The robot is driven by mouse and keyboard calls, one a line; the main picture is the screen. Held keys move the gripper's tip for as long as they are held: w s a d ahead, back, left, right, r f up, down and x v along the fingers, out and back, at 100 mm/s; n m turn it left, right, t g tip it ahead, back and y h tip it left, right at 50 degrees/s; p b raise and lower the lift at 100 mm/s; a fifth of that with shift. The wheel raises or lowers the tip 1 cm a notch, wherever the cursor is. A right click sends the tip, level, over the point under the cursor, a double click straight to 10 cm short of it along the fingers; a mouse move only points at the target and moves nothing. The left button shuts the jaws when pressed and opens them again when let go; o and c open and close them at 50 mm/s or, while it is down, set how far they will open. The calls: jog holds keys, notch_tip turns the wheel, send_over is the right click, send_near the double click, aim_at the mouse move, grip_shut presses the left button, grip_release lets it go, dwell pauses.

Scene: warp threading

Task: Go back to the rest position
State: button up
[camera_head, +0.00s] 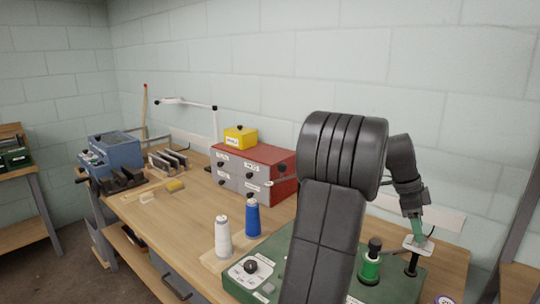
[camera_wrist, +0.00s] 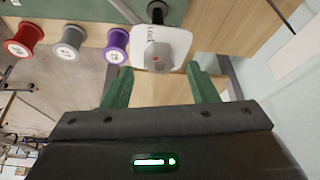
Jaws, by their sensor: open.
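My gripper (camera_head: 416,228) is at the right of the head view, pointing down over a small white plate (camera_head: 418,244) at the right end of the green machine (camera_head: 281,262). In the wrist view my gripper (camera_wrist: 160,76) shows two green fingers spread apart, with nothing held between them. The white plate, labelled "Lock" (camera_wrist: 178,36), lies just beyond the fingertips and bears a grey knob with a red dot (camera_wrist: 158,56). I cannot tell whether the fingers touch the plate. My arm hides the middle of the green machine in the head view.
A green spool (camera_head: 370,266) stands on the machine. White (camera_head: 223,238) and blue (camera_head: 253,218) thread cones stand left of it. A red-grey drawer box (camera_head: 255,172) is behind. Red (camera_wrist: 24,40), grey and purple spools show in the wrist view. The wall (camera_head: 470,100) is close behind.

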jog(key=shift+x, duration=1.05)
jog(key=shift+d+f, duration=0.1)
jog(key=shift+f, duration=0.15)
jog(key=n+t, duration=0.1)
jog(key=n, duration=0.1)
jog(key=n+t, duration=0.1)
jog(key=n, duration=0.2)
jog(key=shift+s+r+p, duration=0.1)
jog(key=shift+s+p, duration=0.1)
jog(key=shift+p, duration=0.2)
jog(key=n+t+p, duration=0.1)
jog(key=n, duration=0.1)
jog(key=n+p, duration=0.1)
jog(key=n, duration=0.2)
jog(key=shift+s+t, duration=0.1)
jog(key=shift+t, duration=0.3)
jog(key=shift+s+n+t+y+p, duration=0.1)
jog(key=shift+n+t+y+p, duration=0.3)
jog(key=shift+n+p, duration=0.7)
jog(key=shift+n+t+y+p, duration=0.2)
jog(key=shift+n+t+p, duration=0.4)
jog(key=shift+n, duration=0.9)
jog(key=shift+d+n+y+p, duration=0.1)
jog(key=shift+n+y+p, duration=0.35)
jog(key=shift+n, duration=0.75)
jog(key=shift+d+n+y+p, duration=0.1)
jog(key=shift+n+y+p, duration=0.35)
jog(key=shift+n, duration=0.75)
jog(key=shift+t, duration=0.3)
